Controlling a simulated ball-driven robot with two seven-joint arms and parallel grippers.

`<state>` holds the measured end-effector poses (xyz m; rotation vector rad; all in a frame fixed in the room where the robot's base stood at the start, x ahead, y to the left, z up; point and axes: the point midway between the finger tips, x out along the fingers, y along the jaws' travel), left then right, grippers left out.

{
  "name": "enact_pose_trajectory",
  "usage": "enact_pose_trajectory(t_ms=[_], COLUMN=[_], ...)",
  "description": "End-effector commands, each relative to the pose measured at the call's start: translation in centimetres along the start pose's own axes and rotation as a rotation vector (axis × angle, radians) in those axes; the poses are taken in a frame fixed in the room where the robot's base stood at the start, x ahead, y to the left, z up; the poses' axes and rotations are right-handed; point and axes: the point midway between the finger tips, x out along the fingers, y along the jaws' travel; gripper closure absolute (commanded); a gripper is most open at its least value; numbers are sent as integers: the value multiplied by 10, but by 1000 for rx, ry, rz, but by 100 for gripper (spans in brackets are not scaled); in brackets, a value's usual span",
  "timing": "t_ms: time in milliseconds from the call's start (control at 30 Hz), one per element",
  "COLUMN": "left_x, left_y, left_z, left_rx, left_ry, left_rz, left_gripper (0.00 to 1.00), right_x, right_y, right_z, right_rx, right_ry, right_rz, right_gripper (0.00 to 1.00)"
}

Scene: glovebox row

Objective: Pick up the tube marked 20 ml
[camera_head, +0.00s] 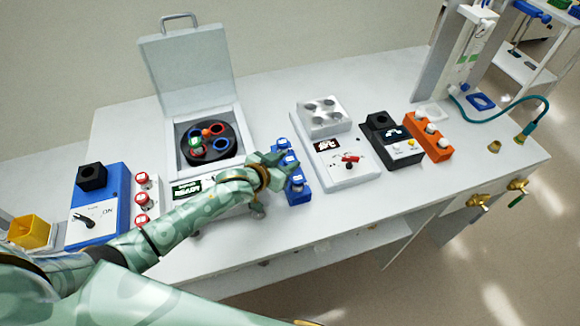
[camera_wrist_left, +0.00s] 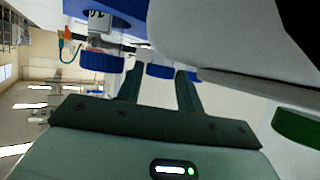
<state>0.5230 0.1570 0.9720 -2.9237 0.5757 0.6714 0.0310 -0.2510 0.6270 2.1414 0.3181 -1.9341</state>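A blue rack (camera_head: 298,190) with several tubes stands in the middle of the bench. My left gripper (camera_head: 284,164) is over the rack, among its tubes. In the left wrist view, the two dark fingers of the left gripper (camera_wrist_left: 161,82) are apart, with a blue cap (camera_wrist_left: 160,71) showing between them. I cannot tell whether they touch it. Another blue-capped tube (camera_wrist_left: 99,62) is left of the fingers; its label is only partly visible. No 20 ml mark is readable, so I cannot tell which tube bears it. My right gripper is not in view.
An open-lidded centrifuge (camera_head: 238,122) stands behind my left arm. A white device (camera_head: 345,175), a black device (camera_head: 402,152) and an orange rack (camera_head: 432,140) are to the right.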

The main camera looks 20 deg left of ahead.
Motion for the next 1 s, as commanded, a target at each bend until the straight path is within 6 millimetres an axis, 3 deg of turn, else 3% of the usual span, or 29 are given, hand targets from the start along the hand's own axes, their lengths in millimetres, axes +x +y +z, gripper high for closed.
enact_pose_trajectory(t_ms=[133, 233, 567, 767, 867, 1000], left_x=[-1, -1, -2, -10, -19, -52], left_y=[0, 0, 0, 0, 0, 4], left_z=[0, 0, -1, -18, -33, -47], left_rx=[0, 0, 0, -1, -2, 0], left_ry=[0, 0, 0, 2, 1, 1], left_rz=[0, 0, 0, 0, -1, 0], left_gripper=[63, 91, 92, 92, 92, 92], right_x=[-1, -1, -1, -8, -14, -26], right_y=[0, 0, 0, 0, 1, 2], right_z=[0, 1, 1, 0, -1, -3], right_rx=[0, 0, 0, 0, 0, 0], right_ry=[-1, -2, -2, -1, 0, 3], right_rz=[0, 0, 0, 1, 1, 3], right_gripper=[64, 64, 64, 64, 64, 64])
